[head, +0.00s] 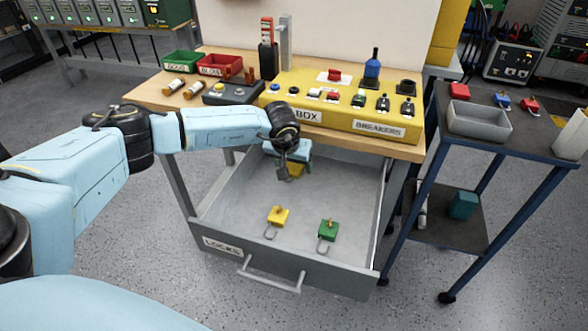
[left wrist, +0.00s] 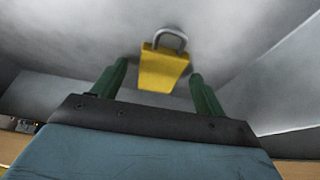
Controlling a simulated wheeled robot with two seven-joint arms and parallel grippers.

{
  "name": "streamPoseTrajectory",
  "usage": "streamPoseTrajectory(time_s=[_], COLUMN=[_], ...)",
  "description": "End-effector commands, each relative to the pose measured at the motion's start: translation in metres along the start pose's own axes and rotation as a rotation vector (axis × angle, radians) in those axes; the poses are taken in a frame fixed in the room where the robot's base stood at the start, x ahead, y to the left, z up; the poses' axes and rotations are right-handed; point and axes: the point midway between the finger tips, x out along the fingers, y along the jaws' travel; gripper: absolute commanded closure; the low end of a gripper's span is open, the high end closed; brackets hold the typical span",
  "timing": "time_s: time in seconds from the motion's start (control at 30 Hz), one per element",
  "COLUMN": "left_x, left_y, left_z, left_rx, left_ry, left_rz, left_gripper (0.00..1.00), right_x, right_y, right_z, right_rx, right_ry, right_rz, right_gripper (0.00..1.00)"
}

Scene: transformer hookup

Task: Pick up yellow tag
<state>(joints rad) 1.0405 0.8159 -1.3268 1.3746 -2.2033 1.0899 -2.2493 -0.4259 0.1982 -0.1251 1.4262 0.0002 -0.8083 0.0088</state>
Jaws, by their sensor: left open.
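My left gripper (head: 290,165) is open inside the drawer's back part, pointing down. In the left wrist view its two green fingers (left wrist: 159,78) stand apart on either side of a yellow padlock-shaped piece (left wrist: 163,70) with a grey shackle. I see no grip on it. In the head view this piece (head: 297,171) is mostly hidden by my gripper. A second yellow padlock-shaped piece (head: 278,216) lies nearer the drawer's front, left of a green one (head: 328,231). I cannot tell any flat yellow tag apart from these. My right gripper is not in view.
The grey drawer (head: 233,216), labelled LOCKS, is pulled open below the wooden workbench (head: 140,93). Its walls surround my gripper. A yellow breaker box (head: 340,118) stands on the bench above. A dark cart (head: 495,140) stands to the right. The drawer's middle floor is clear.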

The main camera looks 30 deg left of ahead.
Motion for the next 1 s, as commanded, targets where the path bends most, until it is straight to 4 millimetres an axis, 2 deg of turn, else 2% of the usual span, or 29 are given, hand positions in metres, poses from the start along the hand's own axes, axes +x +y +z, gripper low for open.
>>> streamPoseTrajectory(time_s=[0.27,0.63,1.0], left_x=[0.0024,0.0021,-0.0009], left_y=[0.0002,0.0001,0.0], left_z=[0.0,-0.0001,-0.0004], left_rx=[0.001,0.0,0.001], left_ry=[0.0,0.0,0.001], left_rz=[0.0,0.0,0.0], left_gripper=[0.27,0.74,0.76], right_x=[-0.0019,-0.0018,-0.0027], right_y=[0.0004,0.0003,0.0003], right_z=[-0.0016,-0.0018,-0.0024], right_rx=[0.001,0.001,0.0], right_ry=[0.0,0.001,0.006], right_rz=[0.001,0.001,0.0], right_gripper=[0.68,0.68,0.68])
